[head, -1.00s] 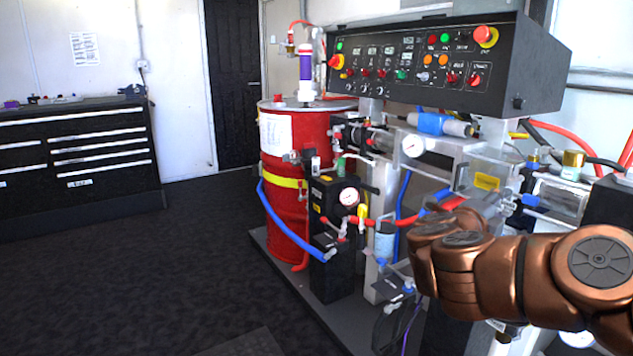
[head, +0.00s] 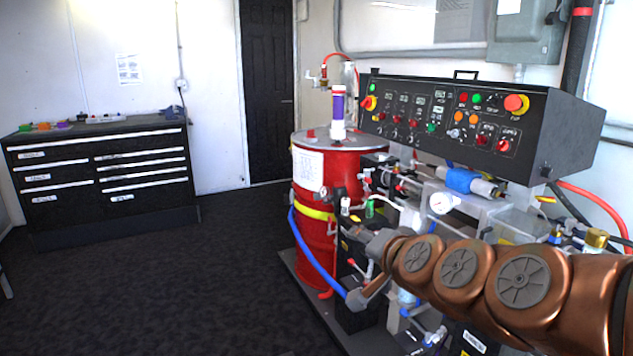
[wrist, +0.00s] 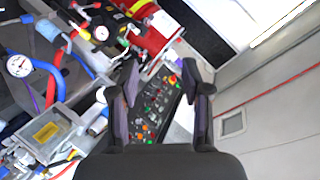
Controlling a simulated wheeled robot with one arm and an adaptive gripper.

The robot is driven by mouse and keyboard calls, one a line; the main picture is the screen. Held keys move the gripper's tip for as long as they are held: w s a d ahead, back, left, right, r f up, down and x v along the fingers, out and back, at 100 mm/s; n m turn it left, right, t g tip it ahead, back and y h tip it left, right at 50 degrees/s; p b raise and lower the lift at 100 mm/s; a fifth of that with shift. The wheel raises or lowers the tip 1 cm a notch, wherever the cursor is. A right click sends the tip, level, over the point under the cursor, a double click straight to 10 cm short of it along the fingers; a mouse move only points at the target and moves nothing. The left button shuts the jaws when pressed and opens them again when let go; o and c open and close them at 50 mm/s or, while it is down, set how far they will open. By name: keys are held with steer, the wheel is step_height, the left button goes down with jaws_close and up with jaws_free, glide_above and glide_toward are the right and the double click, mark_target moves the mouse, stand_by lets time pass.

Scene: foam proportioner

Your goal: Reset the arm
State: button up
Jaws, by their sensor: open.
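My copper-coloured arm (head: 465,270) reaches in from the right in the head view, in front of the foam proportioner. In the wrist view my gripper (wrist: 166,92) is open, with its dark fingers apart and nothing between them. The black control panel (head: 450,120), with coloured buttons and knobs, shows behind the gap between the fingers in the wrist view (wrist: 155,105). In the head view the gripper's fingertips cannot be made out clearly against the machine.
A red drum (head: 312,240) with a yellow band and blue hose stands left of the arm. A pressure gauge (head: 442,203) and hoses lie close behind the arm. A black drawer cabinet (head: 105,180) stands at the left wall. The dark floor (head: 180,280) between is clear.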

steer(key=s+f+n+g+p, duration=0.2)
steer(key=s+n+g+p, duration=0.15)
steer(key=s, duration=0.35)
steer(key=s+f+n+g+p, duration=0.2)
steer(key=s+g+p, duration=0.2)
steer(key=s, duration=0.4)
steer(key=s+d+g+h+p, duration=0.2)
steer(key=s+d+g+p, duration=0.1)
steer(key=s, duration=0.7)
steer(key=s+d+r+n+g+h+p, duration=0.1)
steer(key=s+d+g+h+p, duration=0.1)
steer(key=s+d, duration=0.4)
steer(key=s+g+p, duration=0.1)
steer(key=s+g, duration=0.1)
steer(key=s, duration=0.2)
steer(key=shift+p, duration=0.4)
steer(key=shift+g, duration=0.25)
